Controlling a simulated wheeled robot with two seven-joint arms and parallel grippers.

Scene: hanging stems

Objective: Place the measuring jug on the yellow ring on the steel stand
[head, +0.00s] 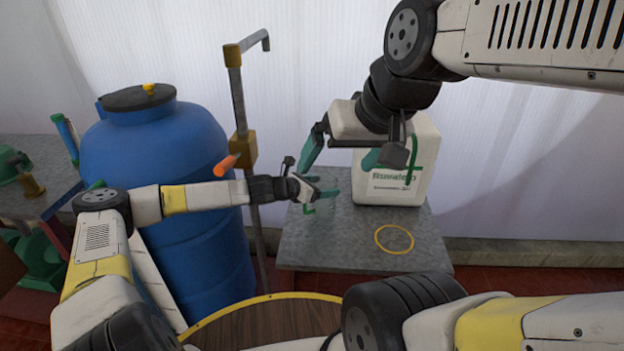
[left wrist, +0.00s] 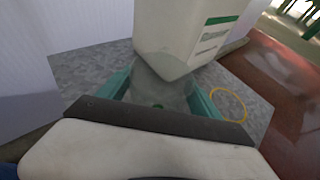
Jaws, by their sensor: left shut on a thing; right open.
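The measuring jug is a clear, see-through vessel (left wrist: 165,88) between the teal fingers of my left gripper (left wrist: 158,100), which is shut on it. In the head view my left gripper (head: 320,200) is over the left part of the grey-topped stand (head: 320,245); the jug is hard to make out there. I cannot tell whether the jug touches the stand. The yellow ring (head: 394,226) lies flat and empty near the stand's front right; it also shows in the left wrist view (left wrist: 245,112), right of the jug.
A white canister (head: 395,190) with green print stands at the back of the stand, close behind the jug. A blue barrel (head: 165,200) and a steel pole (head: 240,100) stand left. A round wooden top (head: 255,325) is in front. The stand's front is clear.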

